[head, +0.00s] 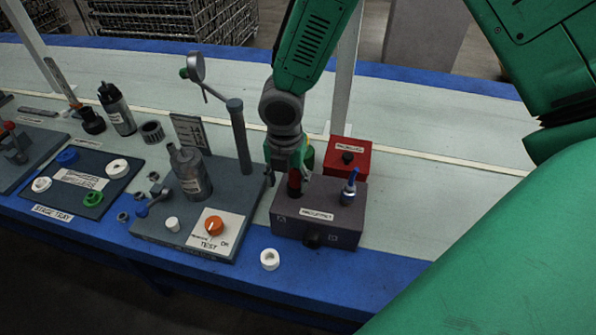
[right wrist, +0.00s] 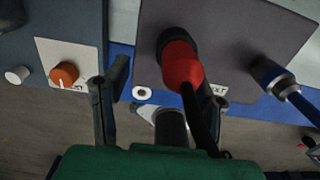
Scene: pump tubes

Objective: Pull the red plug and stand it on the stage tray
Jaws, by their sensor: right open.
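The red plug (head: 294,183) stands upright in the top of a dark purple box (head: 330,228), near its left rear corner. It also shows in the right wrist view (right wrist: 182,66), seated in a dark round socket. My right gripper (head: 286,172) is open and empty, right at the plug. In the right wrist view the gripper's fingers (right wrist: 155,88) are spread, and the right finger overlaps the plug's lower edge. I cannot tell whether it touches. The stage tray (head: 116,184) is a dark panel at the left, bearing blue, white and green rings. My left gripper is not in view.
A blue plug (head: 348,190) stands right of the red one. A red box (head: 349,160) sits behind. A test panel with an orange knob (head: 213,225), a bottle (head: 189,172) and a tall post (head: 239,140) stands between box and tray. A white ring (head: 270,259) lies in front.

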